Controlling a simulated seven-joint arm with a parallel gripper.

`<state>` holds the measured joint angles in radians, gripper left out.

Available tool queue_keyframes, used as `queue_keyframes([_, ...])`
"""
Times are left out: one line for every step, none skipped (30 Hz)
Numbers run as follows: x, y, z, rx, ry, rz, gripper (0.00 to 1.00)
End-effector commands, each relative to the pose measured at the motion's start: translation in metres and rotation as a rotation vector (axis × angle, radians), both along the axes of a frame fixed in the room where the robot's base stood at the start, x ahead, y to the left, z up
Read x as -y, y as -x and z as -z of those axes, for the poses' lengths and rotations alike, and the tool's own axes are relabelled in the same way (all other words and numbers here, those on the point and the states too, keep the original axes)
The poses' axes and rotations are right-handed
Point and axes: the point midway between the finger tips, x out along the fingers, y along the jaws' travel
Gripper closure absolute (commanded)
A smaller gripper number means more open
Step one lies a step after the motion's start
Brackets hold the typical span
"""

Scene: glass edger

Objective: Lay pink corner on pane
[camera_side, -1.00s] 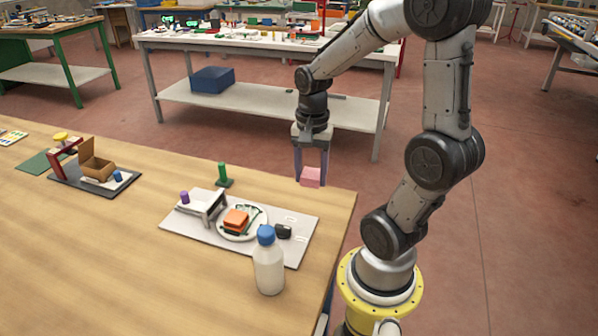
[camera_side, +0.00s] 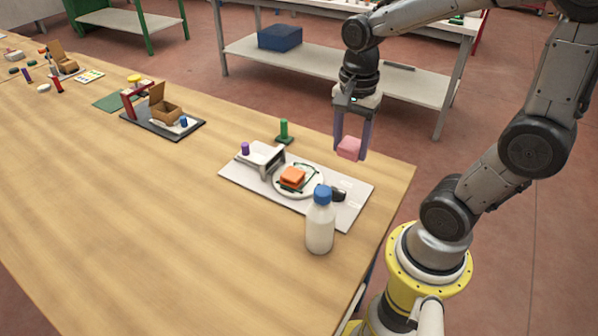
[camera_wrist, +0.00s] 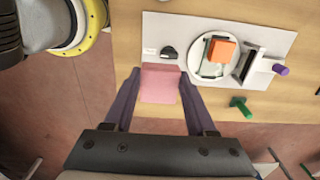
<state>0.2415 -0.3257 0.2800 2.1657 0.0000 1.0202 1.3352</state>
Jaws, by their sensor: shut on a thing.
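The pink corner (camera_side: 349,148) is a small pink block. My gripper (camera_side: 350,150) is shut on it and holds it in the air at the far right of the grey board. In the wrist view the pink corner (camera_wrist: 160,83) sits between the two purple fingers, left of the round white plate. The pane (camera_side: 304,184) appears as a clear sheet with dark green edges on the round white plate (camera_side: 277,188). An orange block (camera_side: 292,176) sits over its middle. The pink corner is apart from the pane.
The grey board (camera_side: 352,205) also carries a grey bracket with a purple knob (camera_side: 245,148) and a small black part (camera_side: 338,194). A green post (camera_side: 284,130) stands behind it. A blue-capped bottle (camera_side: 320,222) stands in front. The table at the left front is clear.

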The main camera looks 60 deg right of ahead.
Motion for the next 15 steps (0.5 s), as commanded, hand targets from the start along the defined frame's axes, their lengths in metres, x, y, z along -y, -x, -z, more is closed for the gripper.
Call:
queue_keyframes([0.0, -0.005, 0.003, -0.005, -0.001, -0.005, 0.95])
queue_keyframes([0.001, -0.01, 0.005, -0.005, -0.001, -0.006, 0.95])
queue_keyframes([0.003, -0.017, 0.009, -0.006, -0.001, -0.006, 0.95])
queue_keyframes([0.004, -0.023, 0.012, -0.006, -0.002, -0.006, 0.95])
queue_keyframes([0.006, -0.029, 0.015, -0.006, -0.002, -0.005, 0.95])
queue_keyframes([0.008, -0.038, 0.019, -0.007, -0.002, -0.005, 0.95])
queue_keyframes([0.01, -0.044, 0.022, -0.007, -0.002, -0.005, 0.95])
queue_keyframes([0.011, -0.051, 0.025, -0.005, -0.001, -0.005, 0.95])
queue_keyframes([0.013, -0.059, 0.029, -0.007, -0.002, -0.005, 0.95])
queue_keyframes([0.015, -0.065, 0.032, -0.007, -0.002, -0.005, 0.95])
queue_keyframes([0.017, -0.072, 0.034, -0.006, -0.001, -0.005, 0.95])
queue_keyframes([0.019, -0.08, 0.038, -0.005, -0.001, -0.005, 0.95])
queue_keyframes([0.02, -0.086, 0.041, -0.006, -0.002, -0.005, 0.95])
queue_keyframes([0.021, -0.09, 0.047, -0.008, -0.002, -0.005, 0.95])
queue_keyframes([0.023, -0.096, 0.055, -0.008, -0.002, -0.005, 0.95])
